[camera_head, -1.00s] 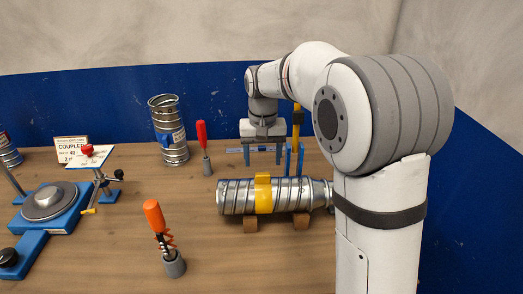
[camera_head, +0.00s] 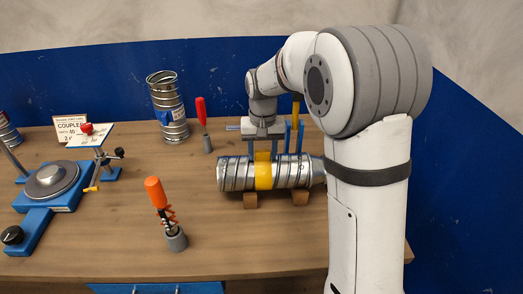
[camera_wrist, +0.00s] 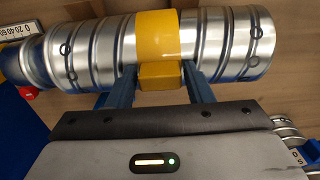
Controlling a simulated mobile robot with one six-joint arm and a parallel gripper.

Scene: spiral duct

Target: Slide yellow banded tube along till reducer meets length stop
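The silver spiral tube (camera_head: 235,176) lies level on two wooden blocks, with a yellow band (camera_head: 263,178) around its middle. Its tapering reducer end (camera_head: 318,168) points right and is partly hidden by my arm; in the wrist view the reducer (camera_wrist: 36,62) is at the left. My gripper (camera_head: 262,153) is down at the tube. In the wrist view its blue fingers flank the band's yellow block (camera_wrist: 160,76), one on each side. Whether they press on it is unclear. The length stop cannot be made out surely; a scale plate (camera_wrist: 17,27) shows beyond the reducer.
Wooden blocks (camera_head: 250,201) (camera_head: 300,197) carry the tube. A blue stand with a yellow upright (camera_head: 296,112) is behind it. An orange-handled tool (camera_head: 157,192) stands front left, a red-handled one (camera_head: 201,110) and a loose duct piece (camera_head: 167,108) behind.

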